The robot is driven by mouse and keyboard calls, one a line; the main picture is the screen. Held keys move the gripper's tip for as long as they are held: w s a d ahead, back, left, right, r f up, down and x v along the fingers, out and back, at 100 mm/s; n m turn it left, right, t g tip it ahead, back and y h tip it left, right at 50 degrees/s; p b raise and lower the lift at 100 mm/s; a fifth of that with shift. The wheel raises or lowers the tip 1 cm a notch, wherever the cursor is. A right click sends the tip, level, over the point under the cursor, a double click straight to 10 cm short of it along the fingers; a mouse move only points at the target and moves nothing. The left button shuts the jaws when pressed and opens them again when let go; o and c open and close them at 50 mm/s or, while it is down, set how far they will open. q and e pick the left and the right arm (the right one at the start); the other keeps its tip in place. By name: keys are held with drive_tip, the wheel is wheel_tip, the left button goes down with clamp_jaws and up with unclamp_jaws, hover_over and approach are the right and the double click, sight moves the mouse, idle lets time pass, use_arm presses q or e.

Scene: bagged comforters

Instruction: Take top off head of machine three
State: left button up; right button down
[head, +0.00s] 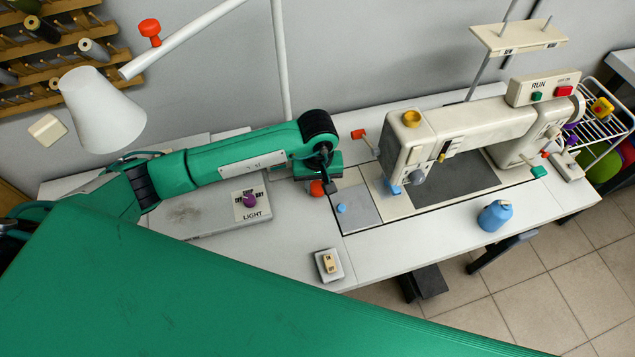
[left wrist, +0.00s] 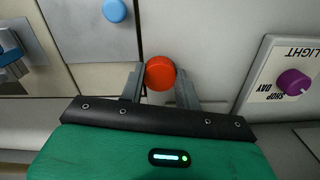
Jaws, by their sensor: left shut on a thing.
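A cream sewing machine (head: 465,135) stands on the white table, its head (head: 405,150) at the left end. A yellow round knob (head: 411,118) sits on top of the head. No machine number can be read. My left gripper (head: 322,187) is left of the machine, low over the table, shut on a round red knob (head: 317,188). In the left wrist view the red knob (left wrist: 160,73) sits between the two grey fingers of my left gripper (left wrist: 160,85). I cannot tell whether the knob is fixed to the table. My right gripper is not in view.
A light switch panel with a purple knob (head: 249,200) lies left of my gripper. A blue bottle (head: 495,215) stands at the table's front right. A small switch box (head: 328,265) is at the front edge. A white lamp (head: 100,105) hangs at the left.

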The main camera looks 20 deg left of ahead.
use_arm(q)
drive_tip(key=shift+f+b, duration=0.3)
drive_tip(key=shift+f, duration=0.05)
drive_tip(key=o, duration=1.1)
drive_tip(key=shift+o, duration=0.5)
drive_tip(key=o, duration=0.6)
drive_tip(key=shift+c, duration=0.2)
drive_tip(key=shift+r+p, duration=1.3)
drive_tip(key=shift+r, duration=2.25)
